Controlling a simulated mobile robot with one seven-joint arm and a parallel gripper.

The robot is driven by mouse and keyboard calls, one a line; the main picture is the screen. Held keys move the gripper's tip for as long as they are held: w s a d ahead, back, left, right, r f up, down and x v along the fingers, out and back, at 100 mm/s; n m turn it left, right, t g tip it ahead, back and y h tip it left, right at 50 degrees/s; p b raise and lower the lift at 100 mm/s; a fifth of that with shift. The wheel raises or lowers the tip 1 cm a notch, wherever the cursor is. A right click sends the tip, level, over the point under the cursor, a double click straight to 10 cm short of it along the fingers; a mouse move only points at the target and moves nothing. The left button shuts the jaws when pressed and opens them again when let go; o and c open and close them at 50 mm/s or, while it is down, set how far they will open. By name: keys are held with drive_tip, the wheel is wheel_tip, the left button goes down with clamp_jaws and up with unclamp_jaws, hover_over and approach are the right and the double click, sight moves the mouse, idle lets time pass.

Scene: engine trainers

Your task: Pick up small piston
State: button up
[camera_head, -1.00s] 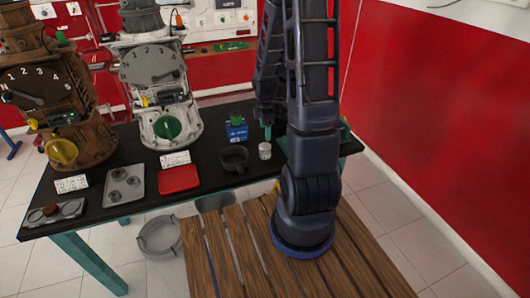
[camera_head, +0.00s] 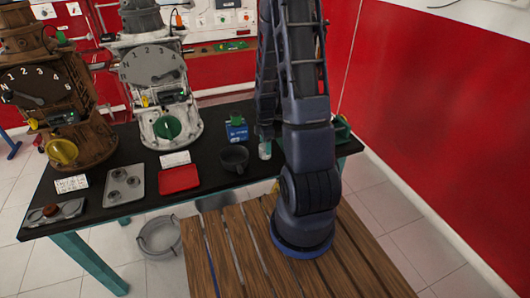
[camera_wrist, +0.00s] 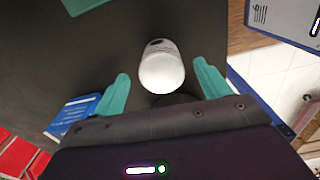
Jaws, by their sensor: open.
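The small piston is a pale, white-silver cylinder (camera_wrist: 162,68). In the wrist view it lies ahead of and between the two teal fingertips of my gripper (camera_wrist: 160,88), with space on both sides of it. My gripper is open and empty. In the head view the piston (camera_head: 265,150) stands on the black table near its right part, partly covered by my arm. The fingertips are hard to make out in the head view, where my arm hides much of that spot.
A dark bowl-like part (camera_head: 234,158) and a blue box (camera_head: 236,131) stand left of the piston. A red tray (camera_head: 179,179) and a grey tray with several round parts (camera_head: 123,184) lie further left. A green bin (camera_head: 342,130) is at the right. Two engine trainers stand behind.

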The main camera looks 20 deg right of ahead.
drive_tip(key=shift+s+f, duration=0.1)
drive_tip(key=shift+f, duration=1.8)
drive_tip(key=c, duration=1.2)
drive_tip(key=shift+r, duration=0.1)
